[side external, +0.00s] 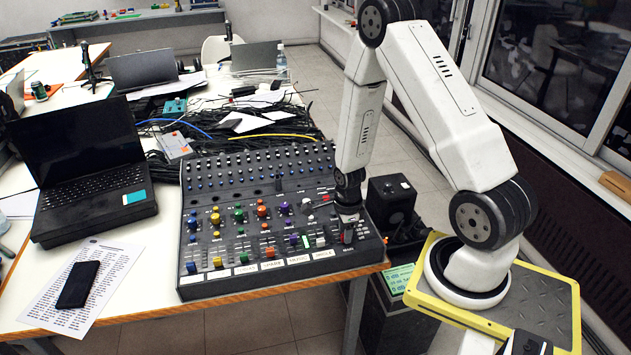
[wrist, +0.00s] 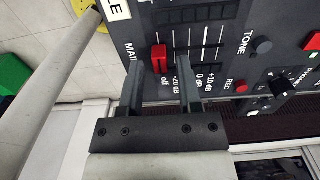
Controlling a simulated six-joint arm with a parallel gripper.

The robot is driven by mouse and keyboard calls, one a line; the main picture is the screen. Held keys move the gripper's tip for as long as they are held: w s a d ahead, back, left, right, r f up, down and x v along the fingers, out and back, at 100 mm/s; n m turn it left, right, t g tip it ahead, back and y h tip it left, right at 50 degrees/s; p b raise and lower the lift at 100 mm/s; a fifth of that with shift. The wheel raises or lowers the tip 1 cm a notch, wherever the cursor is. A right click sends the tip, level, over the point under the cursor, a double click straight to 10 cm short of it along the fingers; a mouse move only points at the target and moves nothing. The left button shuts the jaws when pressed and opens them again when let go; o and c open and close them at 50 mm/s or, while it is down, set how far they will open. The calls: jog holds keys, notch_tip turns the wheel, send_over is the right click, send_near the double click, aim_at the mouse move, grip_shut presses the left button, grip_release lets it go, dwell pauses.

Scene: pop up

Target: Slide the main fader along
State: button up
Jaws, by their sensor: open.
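The main fader is a red cap (wrist: 159,59) on a slot in the dark mixing console, next to the printed word MAIN in the wrist view. The cap stands near the "off" mark of its scale. My gripper (wrist: 160,80) is open, with one finger on each side of the red cap and a gap visible on both sides. In the side external view my gripper (side external: 347,225) points down over the right end of the console (side external: 235,282). There the red cap is mostly hidden by the gripper.
Knobs and a red REC button (wrist: 241,87) lie right of the fader in the wrist view. A black speaker box (side external: 392,197) stands close to the console's right side. A laptop (side external: 85,185) and a phone (side external: 78,284) lie to the left.

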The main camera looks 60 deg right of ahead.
jog(key=shift+f, duration=0.55)
grip_shut()
jog(key=shift+w+d, duration=0.1)
jog(key=shift+w, duration=0.05)
jog(key=shift+w+d+r, duration=0.1)
jog(key=shift+w+d, duration=0.9)
jog(key=shift+o, duration=1.1)
grip_release()
jog(key=shift+s, duration=0.1)
notch_tip(320, 180, up, 8)
